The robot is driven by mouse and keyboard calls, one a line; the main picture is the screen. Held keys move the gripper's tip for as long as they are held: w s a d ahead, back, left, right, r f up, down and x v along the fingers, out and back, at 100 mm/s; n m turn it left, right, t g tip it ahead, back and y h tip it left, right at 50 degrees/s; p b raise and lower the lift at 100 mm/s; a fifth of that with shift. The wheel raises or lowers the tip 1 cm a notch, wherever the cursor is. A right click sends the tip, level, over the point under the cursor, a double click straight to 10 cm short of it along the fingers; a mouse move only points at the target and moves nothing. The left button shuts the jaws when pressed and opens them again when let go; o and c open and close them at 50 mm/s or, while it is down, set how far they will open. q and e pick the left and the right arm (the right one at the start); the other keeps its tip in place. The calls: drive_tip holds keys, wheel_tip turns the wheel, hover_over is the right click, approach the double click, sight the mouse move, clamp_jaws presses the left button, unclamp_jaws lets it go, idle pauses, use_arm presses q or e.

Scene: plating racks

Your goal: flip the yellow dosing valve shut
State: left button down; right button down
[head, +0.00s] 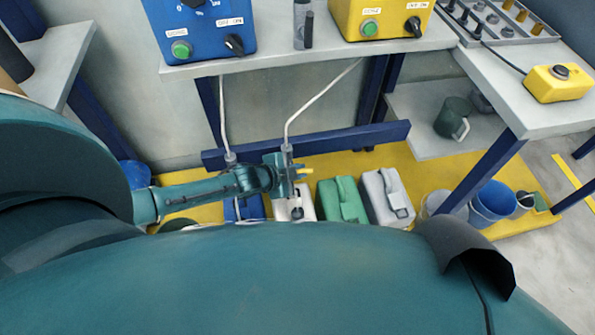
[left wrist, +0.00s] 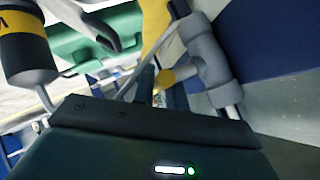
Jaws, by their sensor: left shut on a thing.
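The yellow dosing valve's lever (head: 304,171) sticks out to the right, just past my left gripper (head: 283,172) in the head view. The lever also shows in the left wrist view (left wrist: 155,25), beside a grey pipe fitting (left wrist: 207,62). My left gripper (left wrist: 147,85) is shut on the yellow lever; the exact contact is partly hidden by the fingers. A thin pale hose (head: 318,97) runs down to the grey fitting (head: 287,149) above the gripper. My right gripper is not in view.
A white canister (head: 281,209), a green canister (head: 352,200) and a grey canister (head: 388,197) stand on the yellow floor tray (head: 408,160) below. A blue crossbar (head: 350,138) runs behind the valve. The bench (head: 330,50) with control boxes is above.

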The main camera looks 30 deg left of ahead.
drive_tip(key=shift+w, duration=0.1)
use_arm(q)
drive_tip(key=c, duration=1.7)
unclamp_jaws()
